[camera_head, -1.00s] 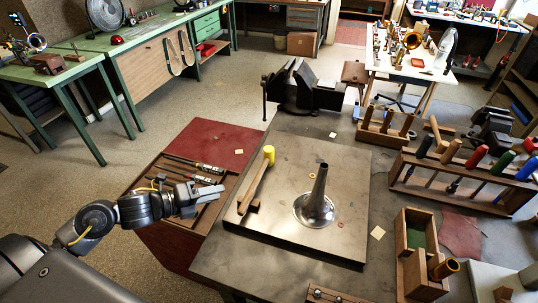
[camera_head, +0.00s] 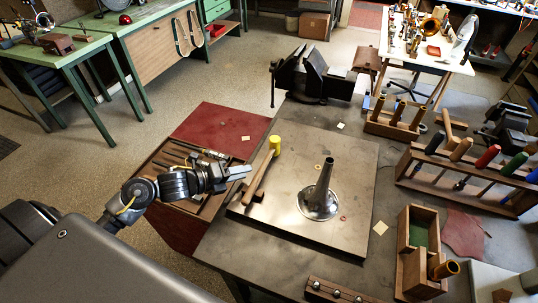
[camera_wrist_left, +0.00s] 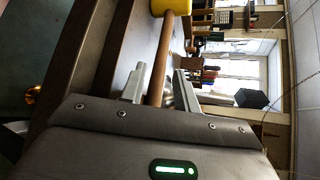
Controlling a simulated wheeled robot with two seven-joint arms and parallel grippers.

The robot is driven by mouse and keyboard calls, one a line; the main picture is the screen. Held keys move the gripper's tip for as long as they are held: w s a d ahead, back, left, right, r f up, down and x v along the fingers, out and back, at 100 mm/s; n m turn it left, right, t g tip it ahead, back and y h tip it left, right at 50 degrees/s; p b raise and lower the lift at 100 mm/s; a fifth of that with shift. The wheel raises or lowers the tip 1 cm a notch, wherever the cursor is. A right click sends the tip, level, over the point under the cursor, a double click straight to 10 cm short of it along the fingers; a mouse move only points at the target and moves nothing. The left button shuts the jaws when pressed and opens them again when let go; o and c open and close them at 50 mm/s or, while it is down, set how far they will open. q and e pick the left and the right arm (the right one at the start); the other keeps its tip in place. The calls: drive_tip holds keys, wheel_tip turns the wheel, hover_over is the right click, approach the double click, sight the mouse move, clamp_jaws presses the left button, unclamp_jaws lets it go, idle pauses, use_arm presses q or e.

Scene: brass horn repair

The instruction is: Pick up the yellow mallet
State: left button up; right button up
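The yellow mallet (camera_head: 262,172) has a yellow head (camera_head: 275,143) and a brown wooden handle. It lies along the left side of the grey metal plate (camera_head: 345,150), head toward the back. Contact cannot be told. My right gripper is not in view.
A metal horn bell (camera_head: 319,200) stands upright on the plate, right of the mallet. A wooden tool tray (camera_head: 168,158) lies below my left gripper. A rack (camera_head: 408,168) of colored-handled tools is at right. A vise (camera_head: 312,72) is at the back.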

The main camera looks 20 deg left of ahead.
sight(262, 170)
use_arm(q)
drive_tip(key=p+x, duration=0.1)
drive_tip(key=x, duration=0.1)
drive_tip(key=p+x, duration=0.1)
drive_tip(key=x, duration=0.2)
drive_tip(key=shift+s+d+r, duration=0.1)
drive_tip(key=shift+s+d, duration=0.1)
drive_tip(key=shift+d, duration=0.2)
drive_tip(key=shift+a, duration=0.1)
drive_tip(key=shift+c, duration=0.5)
clamp_jaws()
